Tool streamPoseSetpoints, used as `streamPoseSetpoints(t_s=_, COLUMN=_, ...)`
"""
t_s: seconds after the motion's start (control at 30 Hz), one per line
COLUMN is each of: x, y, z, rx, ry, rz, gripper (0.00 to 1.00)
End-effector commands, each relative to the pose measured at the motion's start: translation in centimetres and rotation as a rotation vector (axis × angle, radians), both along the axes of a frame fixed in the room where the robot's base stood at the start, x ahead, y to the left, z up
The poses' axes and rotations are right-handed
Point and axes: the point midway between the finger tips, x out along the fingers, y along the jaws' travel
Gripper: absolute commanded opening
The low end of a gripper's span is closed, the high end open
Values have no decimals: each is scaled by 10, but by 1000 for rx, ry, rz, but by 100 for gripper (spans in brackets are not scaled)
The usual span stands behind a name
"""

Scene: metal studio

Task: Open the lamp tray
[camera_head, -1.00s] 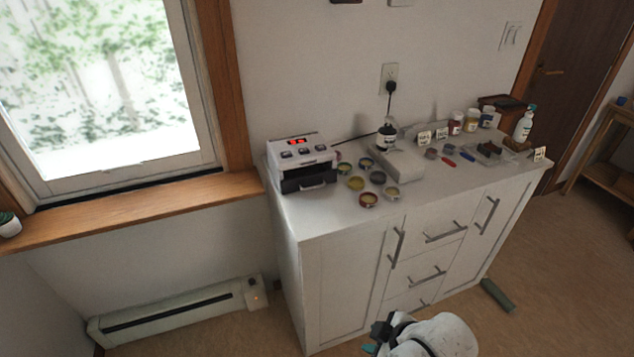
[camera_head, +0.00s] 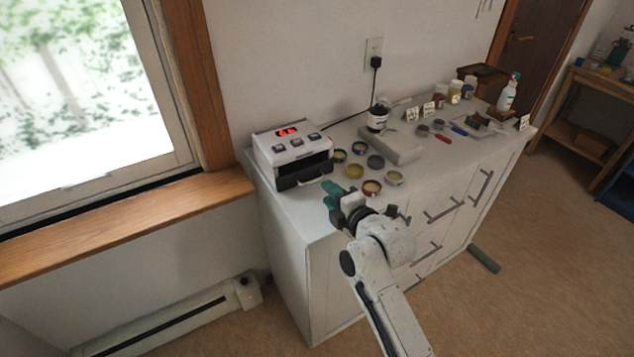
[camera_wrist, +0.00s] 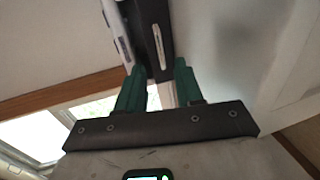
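The lamp (camera_head: 286,150) is a white box with a red display and several buttons on top, at the left end of the white cabinet top. Its dark tray (camera_head: 303,176) sits low in the front, with a pale bar handle (camera_head: 311,181). In the wrist view the dark tray front (camera_wrist: 152,30) and its handle (camera_wrist: 158,46) lie just beyond the fingertips. My gripper (camera_head: 329,190) has green fingers and is in front of the tray, close to the handle. In the wrist view my gripper (camera_wrist: 157,75) is open, with nothing between its fingers.
Several small round jars (camera_head: 372,188) stand right of the lamp, near my gripper. A grey block (camera_head: 400,148) with a jar on it stands behind them. The cabinet (camera_head: 315,275) has its front edge below my arm. A window sill (camera_head: 130,215) is at the left.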

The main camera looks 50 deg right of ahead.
Motion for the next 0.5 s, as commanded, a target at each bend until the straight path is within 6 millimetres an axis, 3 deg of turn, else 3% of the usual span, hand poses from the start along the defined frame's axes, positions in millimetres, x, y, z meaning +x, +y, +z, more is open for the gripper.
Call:
streamPoseSetpoints(t_s=0.2, x=37, y=-10, z=-7, rx=0, ry=1, rz=1, gripper=36)
streamPoseSetpoints(t_s=0.5, x=59, y=-17, z=-14, rx=1, ry=2, rz=1, gripper=36)
